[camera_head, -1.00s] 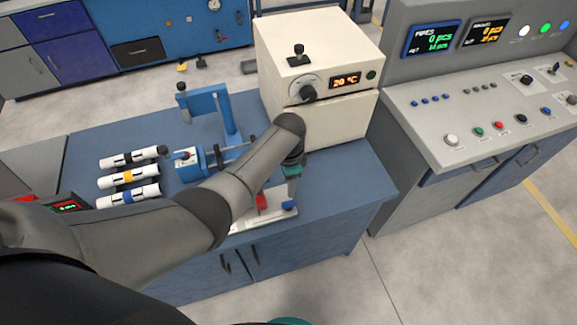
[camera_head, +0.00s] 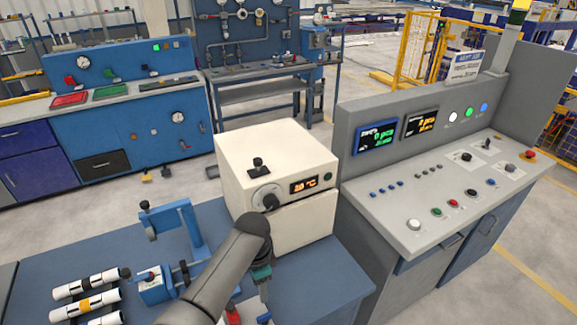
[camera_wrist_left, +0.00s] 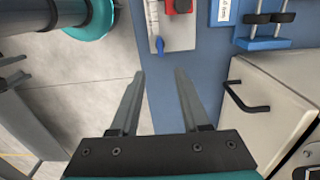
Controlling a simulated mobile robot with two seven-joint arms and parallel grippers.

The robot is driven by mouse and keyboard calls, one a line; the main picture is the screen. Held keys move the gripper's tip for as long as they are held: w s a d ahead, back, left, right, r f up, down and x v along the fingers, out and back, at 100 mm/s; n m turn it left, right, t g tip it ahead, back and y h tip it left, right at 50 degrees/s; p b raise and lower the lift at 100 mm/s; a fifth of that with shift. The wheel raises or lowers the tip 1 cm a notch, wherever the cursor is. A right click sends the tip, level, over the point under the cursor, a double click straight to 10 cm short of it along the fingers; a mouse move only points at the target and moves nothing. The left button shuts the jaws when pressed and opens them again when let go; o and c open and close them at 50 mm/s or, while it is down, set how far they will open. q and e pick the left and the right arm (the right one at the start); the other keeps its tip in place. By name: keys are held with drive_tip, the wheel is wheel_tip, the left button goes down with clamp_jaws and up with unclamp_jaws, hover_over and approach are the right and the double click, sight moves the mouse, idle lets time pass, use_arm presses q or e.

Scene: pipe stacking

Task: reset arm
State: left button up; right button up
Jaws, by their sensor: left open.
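My left arm reaches over the blue workbench (camera_head: 325,282) in the head view. Its gripper (camera_head: 262,288) points down in front of the beige oven and is partly hidden by the arm. In the left wrist view the two fingers (camera_wrist_left: 160,78) are spread wide with nothing between them. They are above the bench's front edge, near a white plate (camera_wrist_left: 179,39) with a red block (camera_wrist_left: 180,6) on it.
White pipes with black (camera_head: 90,283) and yellow bands (camera_head: 92,303) lie at the bench's left, beside a blue clamp fixture (camera_head: 155,288). The beige oven (camera_head: 270,170) stands behind the gripper. A grey control console (camera_head: 450,200) is to the right, with open floor before it.

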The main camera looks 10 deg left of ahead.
use_arm(q)
drive_tip(key=s+a+r+n+t, duration=0.2)
drive_tip(key=s+r+n, duration=0.3)
drive_tip(key=s, duration=0.6)
drive_tip(key=s+a+r+n+t, duration=0.2)
drive_tip(key=s+r+n, duration=0.25)
drive_tip(key=s, duration=0.75)
wheel_tip(320, 180, down, 34)
drive_tip(key=s+r+g+b, duration=0.1)
drive_tip(key=g+b, duration=0.1)
drive_tip(key=b, duration=1)
drive_tip(key=s+a+f+b, duration=0.1)
drive_tip(key=s+f+b, duration=0.3)
drive_tip(key=f, duration=0.4)
drive_tip(key=s+f+b, duration=0.3)
drive_tip(key=s+f, duration=0.3)
drive_tip(key=f, duration=0.3)
drive_tip(key=s+a+f+g+b, duration=0.1)
drive_tip(key=s+f+b, duration=0.3)
drive_tip(key=f, duration=0.5)
drive_tip(key=shift+s+a+f+b, duration=0.25)
drive_tip(key=shift+s+a+b, duration=0.1)
drive_tip(key=shift+s, duration=0.65)
drive_tip(key=shift+m, duration=0.25)
